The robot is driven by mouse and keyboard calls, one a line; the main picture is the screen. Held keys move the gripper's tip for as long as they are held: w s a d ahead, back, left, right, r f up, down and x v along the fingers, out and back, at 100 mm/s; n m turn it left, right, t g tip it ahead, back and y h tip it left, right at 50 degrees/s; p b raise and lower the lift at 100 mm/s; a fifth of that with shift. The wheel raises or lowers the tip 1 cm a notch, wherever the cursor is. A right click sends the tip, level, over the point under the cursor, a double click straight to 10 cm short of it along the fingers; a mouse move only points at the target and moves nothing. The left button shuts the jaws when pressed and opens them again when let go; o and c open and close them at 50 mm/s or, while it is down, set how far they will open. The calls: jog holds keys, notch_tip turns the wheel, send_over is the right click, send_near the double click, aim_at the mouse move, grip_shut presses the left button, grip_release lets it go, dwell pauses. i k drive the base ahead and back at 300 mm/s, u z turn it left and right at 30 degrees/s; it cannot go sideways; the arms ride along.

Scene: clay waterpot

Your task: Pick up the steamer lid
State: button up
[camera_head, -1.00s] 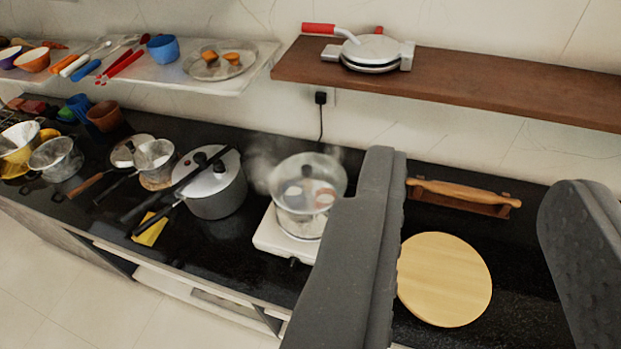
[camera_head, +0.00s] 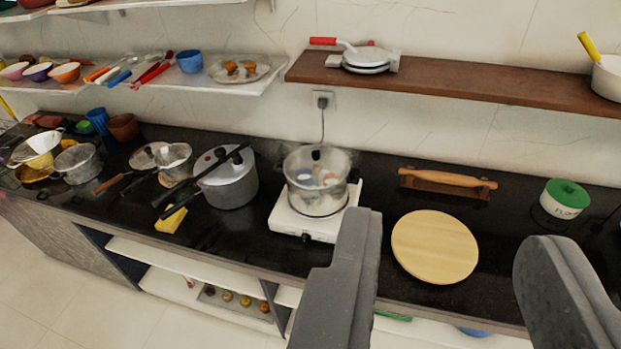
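The steamer lid (camera_head: 318,160) is clear, with a black knob on top. It sits on the steaming pot (camera_head: 317,200), where round pale and reddish things show through it. The pot stands on a white hot plate (camera_head: 288,221) on the black counter. My gripper (camera_head: 452,232) is open and empty, its two grey fingers wide apart in the lower right. The lid is up and left of the left finger in the picture, well apart from it. The left finger covers a little of the hot plate's right side.
A round wooden board (camera_head: 435,247) lies between the fingers in the picture. A rolling pin (camera_head: 448,180) lies behind it, and a green-lidded flour pot (camera_head: 565,200) is at right. A pressure cooker (camera_head: 228,182) stands left of the hot plate. A brown shelf (camera_head: 480,85) hangs above.

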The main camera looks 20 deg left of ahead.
aim_at(312, 180)
jog(key=z, duration=0.05)
jog(key=i, duration=1.2)
jog(key=u, duration=0.6)
